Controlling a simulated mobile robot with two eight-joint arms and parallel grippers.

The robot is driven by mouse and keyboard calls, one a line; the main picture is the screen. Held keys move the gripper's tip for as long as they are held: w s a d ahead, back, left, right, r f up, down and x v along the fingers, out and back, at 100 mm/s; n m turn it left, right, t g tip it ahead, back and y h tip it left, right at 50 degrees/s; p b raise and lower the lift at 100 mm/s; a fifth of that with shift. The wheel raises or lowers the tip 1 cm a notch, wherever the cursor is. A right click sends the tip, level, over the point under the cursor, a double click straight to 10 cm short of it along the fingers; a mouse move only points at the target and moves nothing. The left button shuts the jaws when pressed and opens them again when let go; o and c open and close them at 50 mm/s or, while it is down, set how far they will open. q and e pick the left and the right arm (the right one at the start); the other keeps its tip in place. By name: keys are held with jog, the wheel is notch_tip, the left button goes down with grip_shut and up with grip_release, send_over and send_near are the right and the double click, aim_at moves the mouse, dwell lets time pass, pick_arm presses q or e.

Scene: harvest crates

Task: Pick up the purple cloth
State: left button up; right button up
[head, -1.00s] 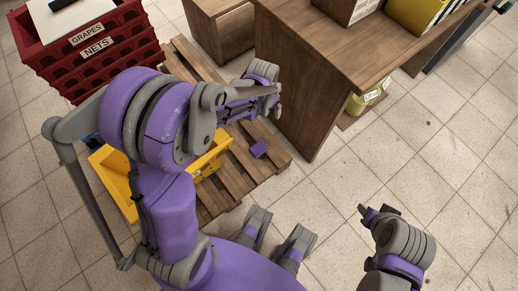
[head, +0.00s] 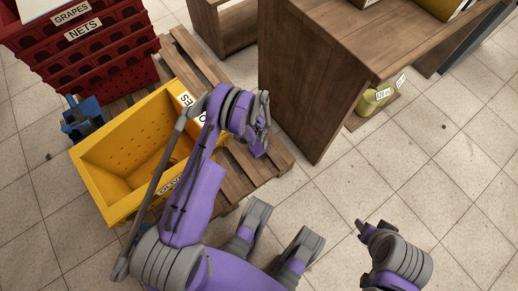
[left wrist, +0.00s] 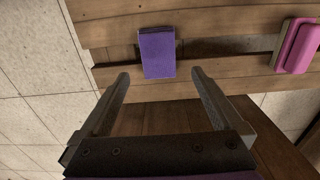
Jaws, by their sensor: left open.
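The purple cloth (left wrist: 157,53) is a small folded rectangle lying flat on the wooden pallet slats in the left wrist view. My left gripper (left wrist: 158,82) is open and empty. Its two fingers point toward the cloth, which appears between and beyond the tips, apart from them. In the head view my left gripper (head: 264,122) is over the pallet's right part; the cloth is hard to tell from my purple wrist there.
A yellow crate (head: 97,180) stands on the pallet (head: 236,184), left of my left gripper. A blue object (head: 83,118) is beside it. Stacked red crates (head: 110,50) are behind. A wooden counter (head: 315,90) stands close right. A pink object (left wrist: 297,45) lies near the cloth.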

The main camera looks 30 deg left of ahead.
aim_at(259, 148)
pick_arm(q)
notch_tip(259, 148, down, 8)
jog(key=shift+s+d+f+b, duration=0.1)
jog(key=shift+f+b, duration=0.1)
jog(key=shift+b, duration=1.05)
jog(key=c, duration=1.2)
jog(key=shift+r, duration=0.1)
notch_tip(259, 148, up, 10)
jog(key=p, duration=0.3)
